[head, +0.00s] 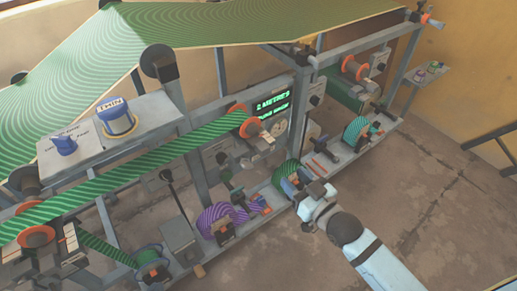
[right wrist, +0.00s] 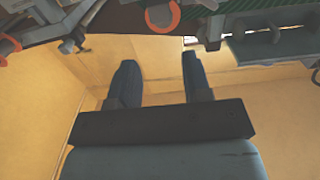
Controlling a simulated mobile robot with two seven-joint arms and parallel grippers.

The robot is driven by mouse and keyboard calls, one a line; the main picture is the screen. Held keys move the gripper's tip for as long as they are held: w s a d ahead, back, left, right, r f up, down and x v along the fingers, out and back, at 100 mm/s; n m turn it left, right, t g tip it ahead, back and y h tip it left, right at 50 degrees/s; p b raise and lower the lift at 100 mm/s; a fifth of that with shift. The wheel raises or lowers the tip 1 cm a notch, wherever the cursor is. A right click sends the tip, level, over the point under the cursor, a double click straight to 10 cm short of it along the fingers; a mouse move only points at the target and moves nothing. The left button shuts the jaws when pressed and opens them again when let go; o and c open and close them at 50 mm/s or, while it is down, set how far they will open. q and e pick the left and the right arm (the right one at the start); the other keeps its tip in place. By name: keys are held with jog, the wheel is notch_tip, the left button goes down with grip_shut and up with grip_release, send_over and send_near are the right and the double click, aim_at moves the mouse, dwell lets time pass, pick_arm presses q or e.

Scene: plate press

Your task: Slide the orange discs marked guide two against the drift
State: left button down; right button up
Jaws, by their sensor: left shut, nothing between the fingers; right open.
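Orange discs sit on several rollers in the head view: one at the middle (head: 238,110), one at the lower left (head: 37,236) and one at the right (head: 354,67). No readable "guide two" label shows on them. A green striped web (head: 130,165) runs between the middle and lower-left discs. One gripper, which I take as my left (head: 319,189), is shut and empty by a green striped roll (head: 287,176) on the lower rail; contact is unclear. In the right wrist view my right gripper (right wrist: 160,85) is open and empty, with an orange disc (right wrist: 162,15) beyond it.
A dark screen (head: 272,103) shows green text, partly readable as "2 METRE". A grey panel (head: 105,135) with blue knobs is at left. A purple striped roll (head: 215,218) stands on the lower rail.

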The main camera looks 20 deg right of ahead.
aim_at(266, 151)
jog(key=x, duration=1.2)
jog(key=shift+w+a, duration=0.1)
jog(key=shift+w, duration=0.2)
pick_arm(q)
jog(key=shift+a, duration=0.3)
jog(key=shift+d, duration=0.1)
pick_arm(e)
jog(key=shift+c, duration=0.4)
